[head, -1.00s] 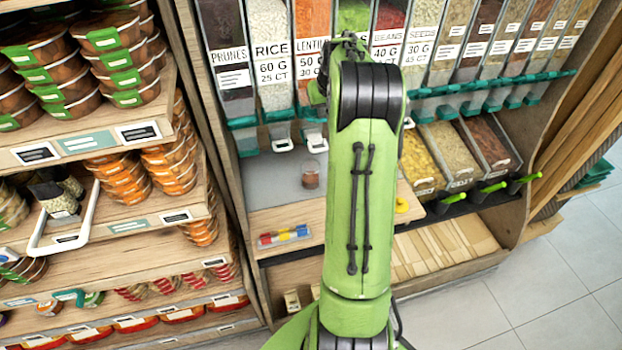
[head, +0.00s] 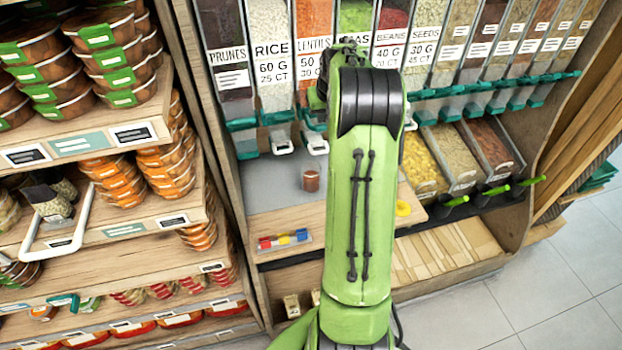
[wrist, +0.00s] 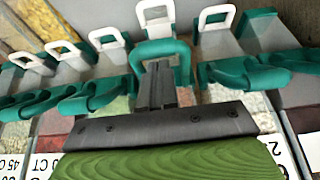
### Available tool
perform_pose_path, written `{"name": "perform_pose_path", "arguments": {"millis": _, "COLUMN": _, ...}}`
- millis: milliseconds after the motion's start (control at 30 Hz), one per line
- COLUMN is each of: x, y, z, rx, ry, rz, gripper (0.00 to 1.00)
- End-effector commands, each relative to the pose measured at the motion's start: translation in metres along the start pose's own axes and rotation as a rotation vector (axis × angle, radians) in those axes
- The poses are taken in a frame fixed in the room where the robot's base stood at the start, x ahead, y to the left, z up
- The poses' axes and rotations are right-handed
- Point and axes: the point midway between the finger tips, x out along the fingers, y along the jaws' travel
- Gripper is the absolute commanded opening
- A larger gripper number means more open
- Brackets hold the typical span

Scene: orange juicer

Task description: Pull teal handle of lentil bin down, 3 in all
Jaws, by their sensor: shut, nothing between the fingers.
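The lentil bin (head: 313,40) holds orange-red lentils, in the head view between the rice bin and a bin of green contents. In the upside-down wrist view, its teal handle (wrist: 165,52) is a loop in the centre. My gripper (wrist: 158,70) is shut and empty, its fingertips at the handle's loop, overlapping it in the picture; contact is not clear. In the head view my arm hides the gripper and most of this handle. A small clear jar (head: 311,181) with reddish-brown contents stands on the grey surface below the lentil spout (head: 317,146).
Neighbouring teal handles (wrist: 230,75) and white-framed spouts (wrist: 215,20) sit close on both sides. A tray with coloured blocks (head: 283,240) and a yellow ring (head: 403,208) lie on the wooden counter. Shelves of stacked tubs (head: 110,60) stand at left.

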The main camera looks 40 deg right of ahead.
Motion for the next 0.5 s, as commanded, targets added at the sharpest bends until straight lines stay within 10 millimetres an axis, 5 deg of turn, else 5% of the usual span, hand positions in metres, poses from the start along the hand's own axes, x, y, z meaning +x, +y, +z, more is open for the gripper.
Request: {"name": "perform_pose_path", "arguments": {"millis": 500, "x": -0.048, "y": 0.001, "z": -0.029, "rx": 0.003, "ry": -0.011, "rz": 0.0, "gripper": 0.0}}
